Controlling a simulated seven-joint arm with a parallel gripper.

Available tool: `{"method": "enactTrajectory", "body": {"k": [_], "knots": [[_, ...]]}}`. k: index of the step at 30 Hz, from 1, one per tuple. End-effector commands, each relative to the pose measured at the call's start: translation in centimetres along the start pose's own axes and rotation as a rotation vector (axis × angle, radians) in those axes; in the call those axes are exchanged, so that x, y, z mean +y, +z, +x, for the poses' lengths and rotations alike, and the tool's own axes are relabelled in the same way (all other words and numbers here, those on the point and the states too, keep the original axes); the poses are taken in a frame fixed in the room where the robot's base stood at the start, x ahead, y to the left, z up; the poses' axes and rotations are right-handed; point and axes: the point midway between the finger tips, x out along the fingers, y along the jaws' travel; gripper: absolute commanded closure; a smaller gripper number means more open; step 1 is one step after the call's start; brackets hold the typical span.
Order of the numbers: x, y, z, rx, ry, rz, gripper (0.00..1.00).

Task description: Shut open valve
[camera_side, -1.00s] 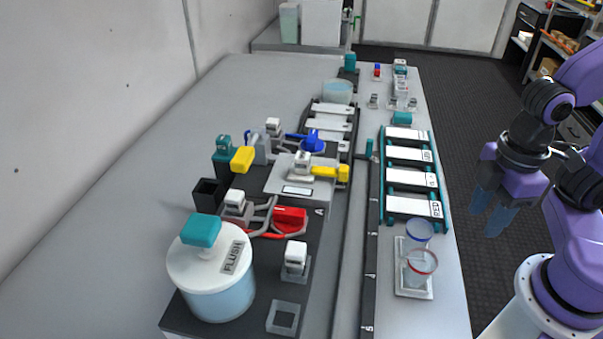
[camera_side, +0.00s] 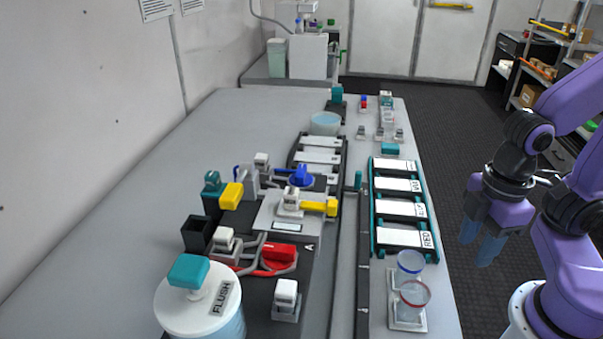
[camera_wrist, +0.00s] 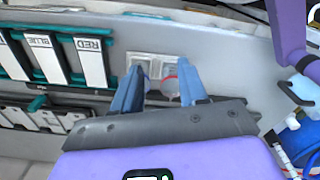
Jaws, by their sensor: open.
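Several coloured valve handles stand on the dark rig in the side view. A red handle (camera_side: 279,253) sits on a red round base at the front. A blue handle (camera_side: 301,175) sits on a blue round base farther back. A yellow lever (camera_side: 319,207) points right from a white-topped block (camera_side: 291,200), and a yellow block handle (camera_side: 231,196) is tilted at the left. I cannot tell which valve is open. My gripper (camera_side: 479,243) is open and empty, off the table's right side, far from the valves. The wrist view shows its spread blue fingers (camera_wrist: 160,78).
A white FLUSH tank (camera_side: 200,308) with a teal cap stands at the front left. The table's left side (camera_side: 120,220) is clear.

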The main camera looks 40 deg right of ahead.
Motion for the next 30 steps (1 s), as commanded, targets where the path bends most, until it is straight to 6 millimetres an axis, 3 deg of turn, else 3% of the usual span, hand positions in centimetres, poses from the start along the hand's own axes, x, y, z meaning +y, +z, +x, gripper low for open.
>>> {"method": "enactTrajectory", "body": {"k": [8, 21, 30], "knots": [[0.4, -1.1, -0.5, 0.001, 0.000, 0.038, 0.56], [6.5, -12.7, -6.9, -0.006, 0.007, 0.556, 0.56], [11.4, -19.4, -11.5, -0.011, 0.013, 0.948, 0.56]]}}
